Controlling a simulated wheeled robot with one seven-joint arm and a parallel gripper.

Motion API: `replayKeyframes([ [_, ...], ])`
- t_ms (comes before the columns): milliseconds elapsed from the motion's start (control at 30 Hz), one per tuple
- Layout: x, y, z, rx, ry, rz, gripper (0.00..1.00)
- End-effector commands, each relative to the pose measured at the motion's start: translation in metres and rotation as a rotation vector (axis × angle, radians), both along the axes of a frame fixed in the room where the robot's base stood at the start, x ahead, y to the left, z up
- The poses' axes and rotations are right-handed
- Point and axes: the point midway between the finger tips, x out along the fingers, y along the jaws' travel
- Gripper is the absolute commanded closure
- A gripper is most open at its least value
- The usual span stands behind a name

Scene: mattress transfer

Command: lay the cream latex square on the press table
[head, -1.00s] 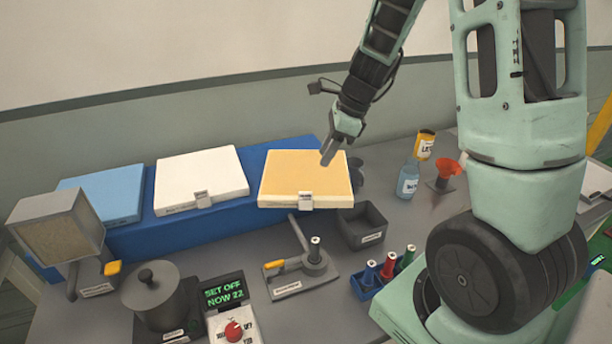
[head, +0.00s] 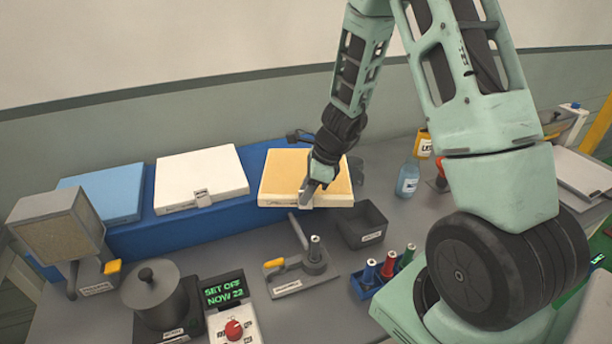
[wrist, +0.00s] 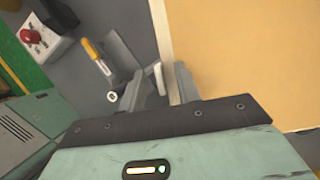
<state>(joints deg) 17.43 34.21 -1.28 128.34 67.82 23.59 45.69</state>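The cream latex square (head: 285,177) lies on the blue stand, with a small tab at its front edge. In the wrist view the cream square (wrist: 240,70) fills the right side. My gripper (head: 308,198) is at its front edge, over the tab. In the wrist view my gripper's fingers (wrist: 158,92) are apart, one over the cream surface and one beyond its edge, with the pale tab (wrist: 155,75) between them. Contact cannot be seen. I cannot tell for sure which thing is the press table; a flat grey plate (head: 590,172) lies at the far right.
White (head: 200,175) and blue (head: 108,190) squares lie left on the blue stand (head: 150,232). In front are a lever fixture (head: 300,270), a dark bin (head: 362,228), a pot (head: 155,295) and a control box (head: 233,325). Bottles (head: 408,178) stand right of the stand.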

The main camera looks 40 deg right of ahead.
Motion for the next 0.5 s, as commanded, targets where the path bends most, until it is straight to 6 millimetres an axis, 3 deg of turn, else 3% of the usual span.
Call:
replayKeyframes([
  [167,0.0002,0.0,0.0002,-0.001,-0.001,0.0,0.67],
  [300,0.0002,0.0,0.0003,-0.001,-0.001,0.001,1.0],
  [500,0.0004,-0.0002,0.0006,-0.001,-0.001,0.001,1.0],
])
